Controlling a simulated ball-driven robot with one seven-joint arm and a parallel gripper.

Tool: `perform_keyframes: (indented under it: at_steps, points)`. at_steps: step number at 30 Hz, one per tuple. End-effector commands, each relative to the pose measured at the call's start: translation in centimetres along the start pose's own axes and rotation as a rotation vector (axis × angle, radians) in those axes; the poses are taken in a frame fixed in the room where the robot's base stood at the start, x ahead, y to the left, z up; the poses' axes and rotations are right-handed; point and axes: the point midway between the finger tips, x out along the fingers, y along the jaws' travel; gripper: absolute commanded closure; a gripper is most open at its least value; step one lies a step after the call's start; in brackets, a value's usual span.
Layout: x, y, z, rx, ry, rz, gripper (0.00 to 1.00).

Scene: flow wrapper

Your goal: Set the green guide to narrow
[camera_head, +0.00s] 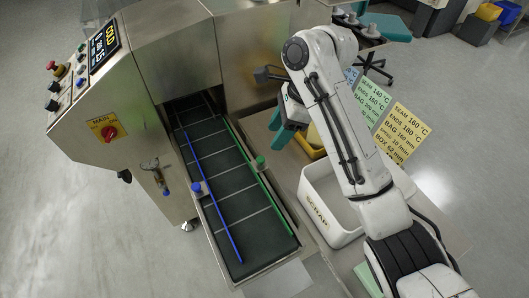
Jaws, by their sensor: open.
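The green guide (270,192) is a long thin rail along the right side of the dark conveyor belt (238,207). Its green knob (260,161) stands just outside the rail, on the belt's right edge. The blue guide (217,205) runs along the left part of the belt, with a blue knob (197,188) at the left edge. My gripper (279,130), with teal fingers, is open and hangs above and beyond the green knob, to its upper right, apart from it. Nothing shows between the fingers.
A white scrap bin (318,226) stands right of the belt, below my arm. The steel wrapper housing (179,52) rises behind the belt. A yellow container (309,143) is partly hidden by my arm. Yellow and green setting cards (402,133) hang at the right.

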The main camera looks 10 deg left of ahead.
Motion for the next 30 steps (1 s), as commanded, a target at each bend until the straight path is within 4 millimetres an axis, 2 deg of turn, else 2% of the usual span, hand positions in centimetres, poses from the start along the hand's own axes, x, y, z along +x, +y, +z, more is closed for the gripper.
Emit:
perform_keyframes:
  at_steps: [1,9,15,27,30]
  points:
    - [1.3,0.1,-0.1,0.000,0.000,0.004,0.50]
    - [5.8,0.1,-0.1,0.002,0.001,0.002,0.50]
    - [8.0,0.0,-0.1,0.001,0.000,0.001,0.50]
    - [8.7,0.0,-0.1,0.000,0.000,-0.001,0.50]
    - [8.7,0.0,-0.1,0.000,0.000,0.000,0.60]
